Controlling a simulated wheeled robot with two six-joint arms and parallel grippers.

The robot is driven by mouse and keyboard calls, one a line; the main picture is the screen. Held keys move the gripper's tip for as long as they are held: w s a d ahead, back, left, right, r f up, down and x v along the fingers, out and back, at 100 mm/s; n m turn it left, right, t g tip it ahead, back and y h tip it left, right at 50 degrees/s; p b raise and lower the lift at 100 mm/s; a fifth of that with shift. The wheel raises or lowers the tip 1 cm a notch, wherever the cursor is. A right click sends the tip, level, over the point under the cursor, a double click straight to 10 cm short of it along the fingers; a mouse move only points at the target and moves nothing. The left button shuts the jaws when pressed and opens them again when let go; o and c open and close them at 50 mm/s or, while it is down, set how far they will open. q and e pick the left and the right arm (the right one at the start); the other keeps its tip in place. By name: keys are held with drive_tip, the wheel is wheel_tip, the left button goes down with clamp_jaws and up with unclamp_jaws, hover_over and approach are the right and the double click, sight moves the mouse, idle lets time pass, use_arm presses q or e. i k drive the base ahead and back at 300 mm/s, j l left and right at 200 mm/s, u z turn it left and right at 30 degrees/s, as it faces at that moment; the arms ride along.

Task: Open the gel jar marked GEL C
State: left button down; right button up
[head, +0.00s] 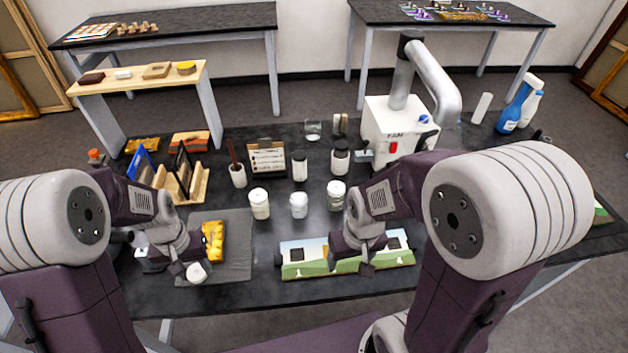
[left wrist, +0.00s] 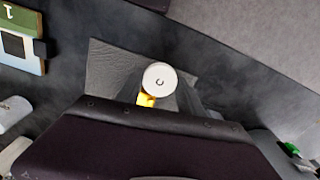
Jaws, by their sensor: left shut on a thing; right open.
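A white round lid marked C (left wrist: 160,77) shows face-on in the left wrist view. In the head view the same white piece (head: 197,271) is at the tip of my left gripper (head: 190,266), which is shut on it above the front of a grey mat (head: 232,262). I cannot tell whether a jar body is under the lid. My right gripper (head: 367,263) is open and empty, over a painted landscape panel (head: 310,268). Three white-lidded jars stand mid-table: left (head: 260,204), middle (head: 298,205) and right (head: 336,194); their markings are too small to read.
A yellow piece (head: 214,240) lies on the mat beside my left gripper. Behind the jars stand a small sign (head: 267,159), a brush cup (head: 238,175) and darker-topped bottles (head: 340,157). A white machine with a pipe (head: 388,130) stands at the back right. A wooden rack (head: 183,187) is at left.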

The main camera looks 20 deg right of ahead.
sight(298, 199)
drive_tip(key=l+z, duration=0.8)
